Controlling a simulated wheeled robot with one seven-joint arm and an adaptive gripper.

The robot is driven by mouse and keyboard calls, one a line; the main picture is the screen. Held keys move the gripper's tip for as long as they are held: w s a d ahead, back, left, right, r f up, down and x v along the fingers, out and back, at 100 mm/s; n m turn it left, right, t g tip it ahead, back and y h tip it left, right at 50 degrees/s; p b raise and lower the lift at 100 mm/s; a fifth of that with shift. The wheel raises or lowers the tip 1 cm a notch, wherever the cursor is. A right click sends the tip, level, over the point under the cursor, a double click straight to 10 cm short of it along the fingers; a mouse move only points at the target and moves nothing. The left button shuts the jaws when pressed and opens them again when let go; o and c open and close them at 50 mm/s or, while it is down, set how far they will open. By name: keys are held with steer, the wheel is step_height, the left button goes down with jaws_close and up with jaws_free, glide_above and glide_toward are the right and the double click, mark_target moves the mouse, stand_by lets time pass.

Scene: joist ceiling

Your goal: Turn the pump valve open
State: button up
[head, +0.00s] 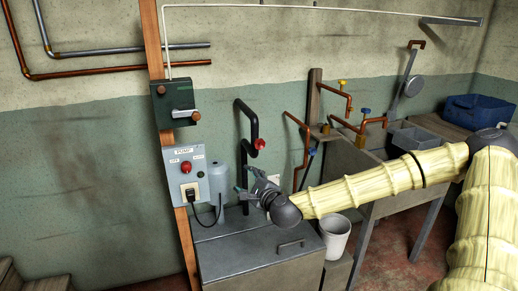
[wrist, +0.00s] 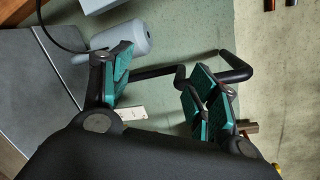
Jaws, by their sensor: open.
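In the head view a black pipe (head: 242,125) rises behind a grey cabinet and bends over at the top. A red round knob (head: 260,144) sits at the end of its bend; it looks like the valve handle, though I cannot be sure. The pump box (head: 184,175), labelled PUMP, carries another red knob (head: 186,166) and a black plug. My gripper (head: 248,181) is open and empty, below the red knob on the pipe and in front of the pipe. In the wrist view my gripper (wrist: 160,78) has its teal pads spread apart, with the black pipe (wrist: 155,72) beyond them. No red knob shows there.
A grey cylinder (head: 217,188) stands left of my gripper, on the grey cabinet (head: 255,245). A dark green box (head: 174,103) is on the wooden post. Copper pipes (head: 348,127) and a sink bench are to the right. A white bucket (head: 334,238) stands below my arm.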

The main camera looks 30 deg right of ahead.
mark_target(260, 145)
steer(key=d+r+m+t+h, duration=0.1)
steer(key=d+r+m+h, duration=0.2)
steer(key=d+r+m, duration=0.35)
steer(key=shift+n, duration=0.65)
steer(key=shift+s+d+r+x, duration=0.1)
steer(key=shift+d+x, duration=0.25)
steer(key=shift+x, duration=1.5)
steer(key=shift+s+d+r+x, duration=0.1)
steer(key=shift+d+x, duration=0.2)
steer(key=shift+x, duration=1.5)
steer(key=shift+s+d+r+x, duration=0.1)
steer(key=shift+d+x, duration=0.25)
steer(key=shift+x, duration=1.5)
steer(key=c, duration=1)
